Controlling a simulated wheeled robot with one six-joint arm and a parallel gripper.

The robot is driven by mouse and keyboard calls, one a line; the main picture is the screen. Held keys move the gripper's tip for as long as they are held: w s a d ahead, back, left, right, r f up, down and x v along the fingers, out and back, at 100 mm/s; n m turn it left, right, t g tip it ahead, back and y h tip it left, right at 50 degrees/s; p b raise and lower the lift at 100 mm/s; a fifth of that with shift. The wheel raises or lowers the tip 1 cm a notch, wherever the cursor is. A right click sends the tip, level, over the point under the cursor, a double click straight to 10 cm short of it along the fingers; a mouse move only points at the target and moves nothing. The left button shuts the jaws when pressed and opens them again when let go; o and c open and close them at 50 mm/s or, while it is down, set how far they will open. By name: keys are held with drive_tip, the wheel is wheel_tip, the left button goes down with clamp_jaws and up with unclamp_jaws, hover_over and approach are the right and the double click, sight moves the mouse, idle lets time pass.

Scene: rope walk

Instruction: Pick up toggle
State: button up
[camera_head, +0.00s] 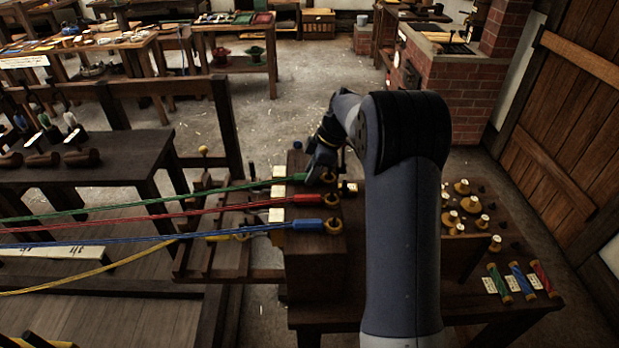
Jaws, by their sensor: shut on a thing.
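My gripper (318,172) is low over the dark wooden block (313,262) in the middle, at the end of the green rope (150,202). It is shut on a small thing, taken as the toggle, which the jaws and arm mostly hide. Its shape and whether it touches the block cannot be told. A brass ring (330,179) is close beside the jaws. The red rope (200,210) and blue rope (190,239) end nearby in coloured sleeves on the same block.
My forearm covers the centre right. Wooden pegs (463,187) and coloured spools (518,280) lie on the right bench. A slatted frame (215,255) stands left of the block. A brick forge (455,90) and a plank door (560,140) are behind at right.

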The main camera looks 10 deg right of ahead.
drive_tip(key=shift+r, duration=0.1)
wheel_tip(320, 180, up, 10)
drive_tip(key=shift+f+b, duration=0.1)
drive_tip(key=shift+b, duration=0.7)
idle(0.8)
